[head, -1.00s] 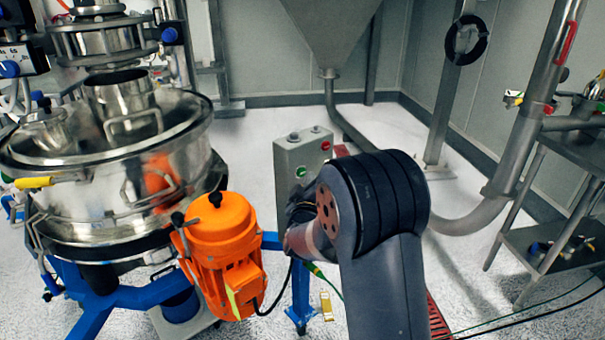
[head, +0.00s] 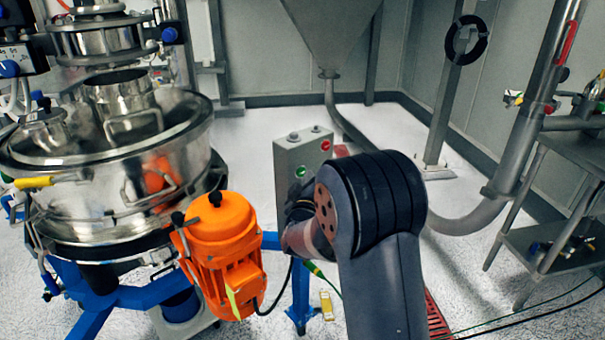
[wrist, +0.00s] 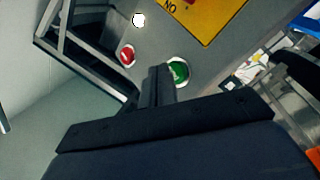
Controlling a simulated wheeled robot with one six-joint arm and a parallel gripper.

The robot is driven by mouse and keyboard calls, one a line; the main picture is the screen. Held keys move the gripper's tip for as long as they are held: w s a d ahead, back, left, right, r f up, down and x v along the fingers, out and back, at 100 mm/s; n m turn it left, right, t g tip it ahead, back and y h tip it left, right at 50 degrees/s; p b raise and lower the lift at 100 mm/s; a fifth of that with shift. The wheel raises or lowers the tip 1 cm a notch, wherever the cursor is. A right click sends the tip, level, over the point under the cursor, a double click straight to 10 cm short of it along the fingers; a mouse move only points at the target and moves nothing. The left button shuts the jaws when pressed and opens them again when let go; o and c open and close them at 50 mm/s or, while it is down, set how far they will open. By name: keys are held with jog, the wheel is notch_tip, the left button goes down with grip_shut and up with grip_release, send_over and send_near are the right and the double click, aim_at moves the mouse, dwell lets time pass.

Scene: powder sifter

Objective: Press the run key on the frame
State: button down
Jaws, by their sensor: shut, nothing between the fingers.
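A grey control box (head: 295,158) on the frame has a green button (head: 300,172) and a red button (head: 326,145) on its face. In the wrist view the green button (wrist: 178,72) sits in a pale ring, with the red button (wrist: 127,55) to its left. Which one is the run key is not readable. My gripper (wrist: 160,70) is shut and empty. Its tips appear just left of the green button, overlapping the edge of its ring. Whether they touch the panel I cannot tell. In the head view my arm hides the gripper tips.
An orange motor (head: 218,250) and a steel sifter (head: 110,170) stand left of the box on a blue frame (head: 130,295). A yellow label (wrist: 205,15) lies above the buttons. A steel pipe (head: 520,140) and a shelf stand (head: 560,240) are at the right.

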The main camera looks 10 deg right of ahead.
jog(key=shift+w+a, duration=0.3)
jog(key=shift+w, duration=0.15)
dwell(0.7)
jog(key=shift+s+d, duration=0.1)
dwell(0.3)
jog(key=shift+s+d+b, duration=0.3)
jog(key=shift+s+d, duration=0.05)
jog(key=shift+s, duration=0.25)
jog(key=shift+s+d+b, duration=0.3)
jog(key=shift+s+d, duration=0.15)
jog(key=shift+s, duration=0.25)
jog(key=shift+s+d+b, duration=0.25)
jog(key=shift+s+d, duration=0.2)
jog(key=shift+s, duration=0.3)
jog(key=shift+s+d+b, duration=0.3)
jog(key=shift+s+d, duration=0.15)
jog(key=shift+s, duration=0.25)
jog(key=shift+s+d, duration=0.5)
jog(key=shift+s, duration=0.3)
jog(key=shift+s+d, duration=0.5)
jog(key=shift+s, duration=0.3)
